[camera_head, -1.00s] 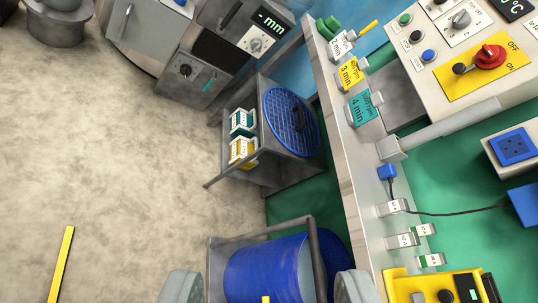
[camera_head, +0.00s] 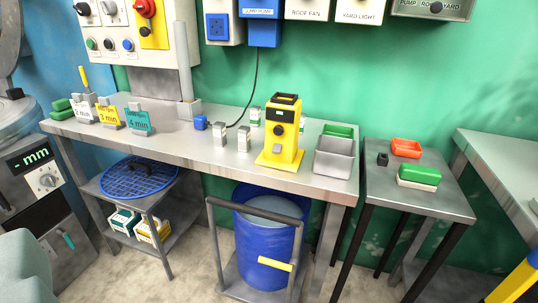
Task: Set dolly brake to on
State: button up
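The dolly (camera_head: 228,284) is a low grey platform with a tall bar handle, standing partly under the front of the workbench. A blue drum (camera_head: 262,240) stands on it. A yellow bar (camera_head: 275,264), which looks like the brake lever, shows in front of the drum at the dolly's right side. It lies nearly level, its right end slightly lower. I see no brake labels, so I cannot read its setting. I cannot make out my gripper's fingers in this view, and nothing is touching the lever.
The workbench (camera_head: 190,147) carries a yellow device (camera_head: 283,134), a grey bin (camera_head: 334,157) and small tags. A side table (camera_head: 418,199) stands at right. The handle bar (camera_head: 258,204) rises before the drum. A rounded grey-green shape (camera_head: 22,268) fills the lower left corner. Floor left of the dolly is clear.

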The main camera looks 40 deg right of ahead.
aim_at(294, 263)
jog(key=z, duration=1.1)
